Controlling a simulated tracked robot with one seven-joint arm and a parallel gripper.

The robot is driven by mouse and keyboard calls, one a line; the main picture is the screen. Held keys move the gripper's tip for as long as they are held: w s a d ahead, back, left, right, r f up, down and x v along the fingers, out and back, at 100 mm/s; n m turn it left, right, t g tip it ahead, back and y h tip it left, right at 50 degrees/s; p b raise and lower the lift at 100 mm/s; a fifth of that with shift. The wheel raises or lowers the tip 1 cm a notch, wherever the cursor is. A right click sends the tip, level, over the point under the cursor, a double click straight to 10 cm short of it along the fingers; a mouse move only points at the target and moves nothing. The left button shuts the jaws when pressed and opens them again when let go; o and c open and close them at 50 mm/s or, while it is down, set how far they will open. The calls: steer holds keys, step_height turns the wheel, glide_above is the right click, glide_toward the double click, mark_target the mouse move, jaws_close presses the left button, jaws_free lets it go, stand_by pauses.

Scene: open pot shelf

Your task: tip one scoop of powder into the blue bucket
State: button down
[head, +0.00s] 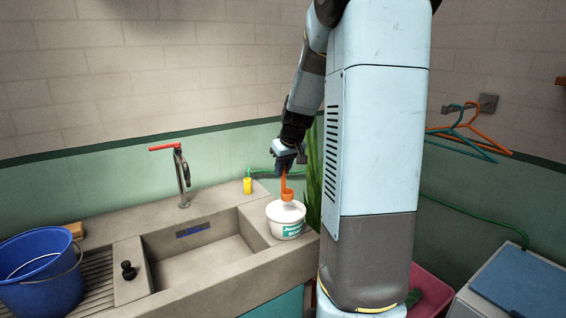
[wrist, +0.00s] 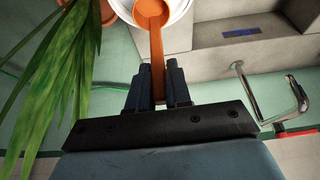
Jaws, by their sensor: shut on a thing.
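My gripper (head: 287,164) is shut on the handle of an orange scoop (head: 286,191), above the white powder tub (head: 284,225) on the counter right of the sink. In the wrist view my gripper (wrist: 159,82) grips the orange scoop handle (wrist: 157,50), and the scoop's cup is over the white tub (wrist: 184,8). Whether the cup holds powder cannot be told. The blue bucket (head: 40,272) stands on the ribbed drainboard at the far left, its handle lying against its front.
The sink basin (head: 200,247) lies between tub and bucket, with a red-handled tap (head: 183,175) behind it. A plant (head: 313,178) is close behind the tub. A black plug (head: 128,270) sits by the drainboard.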

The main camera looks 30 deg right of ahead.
mark_target(284, 189)
steer(key=shift+f, duration=4.95)
steer(key=shift+r, duration=4.5)
steer(key=shift+s+a, duration=0.1)
